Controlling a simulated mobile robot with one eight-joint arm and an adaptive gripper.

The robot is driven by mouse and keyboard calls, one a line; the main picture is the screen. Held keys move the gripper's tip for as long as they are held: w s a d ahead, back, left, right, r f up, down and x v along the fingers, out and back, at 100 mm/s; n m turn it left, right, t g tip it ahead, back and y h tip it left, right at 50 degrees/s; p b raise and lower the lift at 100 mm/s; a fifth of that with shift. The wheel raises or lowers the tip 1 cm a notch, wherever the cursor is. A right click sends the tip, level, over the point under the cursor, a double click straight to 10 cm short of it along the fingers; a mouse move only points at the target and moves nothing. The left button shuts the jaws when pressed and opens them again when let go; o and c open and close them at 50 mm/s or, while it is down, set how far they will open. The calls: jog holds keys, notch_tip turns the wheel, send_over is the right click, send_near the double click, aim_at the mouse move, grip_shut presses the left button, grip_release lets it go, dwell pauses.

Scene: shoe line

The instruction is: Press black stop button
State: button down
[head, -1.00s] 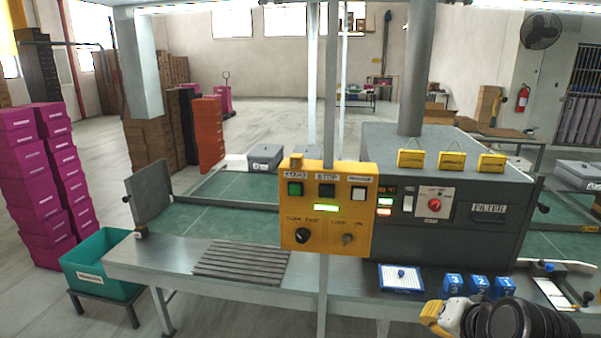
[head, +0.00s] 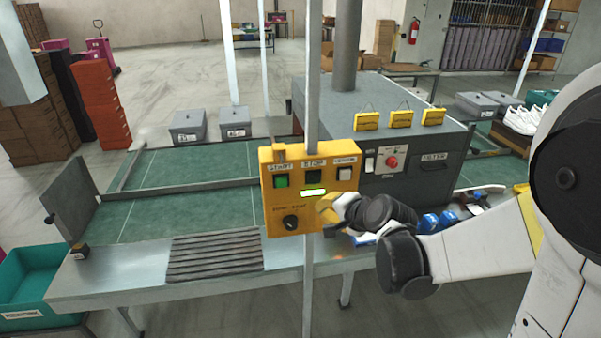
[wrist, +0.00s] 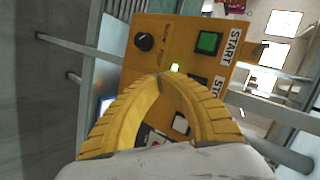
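The yellow control box (head: 285,205) hangs on a post. Its black stop button (head: 314,177) sits under the STOP label, between the green start button (head: 281,181) and a white button (head: 345,174). My gripper (head: 325,206) overlaps the box's lower right part, below and right of the stop button; its distance from the panel cannot be told. In the wrist view my yellow fingers (wrist: 165,77) meet at their tips with nothing seen between them. The stop button (wrist: 198,83) shows just right of the tips, partly hidden. The start button (wrist: 208,42) is clear.
The box also carries a lit green display (head: 314,192) and a black knob (head: 290,222). A grey machine (head: 400,115) with a red knob stands behind, right of the box. The metal bench (head: 130,280) and ribbed mat (head: 215,255) lie below. A post runs behind the box.

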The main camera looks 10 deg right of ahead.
send_near(309, 186)
jog(key=shift+w+a+f, duration=0.3)
jog(key=shift+w+f, duration=0.4)
jog(key=shift+f, duration=0.15)
jog(key=shift+w+a+f, duration=0.35)
jog(key=shift+w+f, duration=0.4)
jog(key=shift+f, duration=0.1)
jog(key=shift+w, duration=0.15)
dwell(0.5)
jog(key=shift+w+b, duration=0.3)
jog(key=shift+w, duration=0.55)
dwell(0.8)
jog(key=shift+s, duration=1)
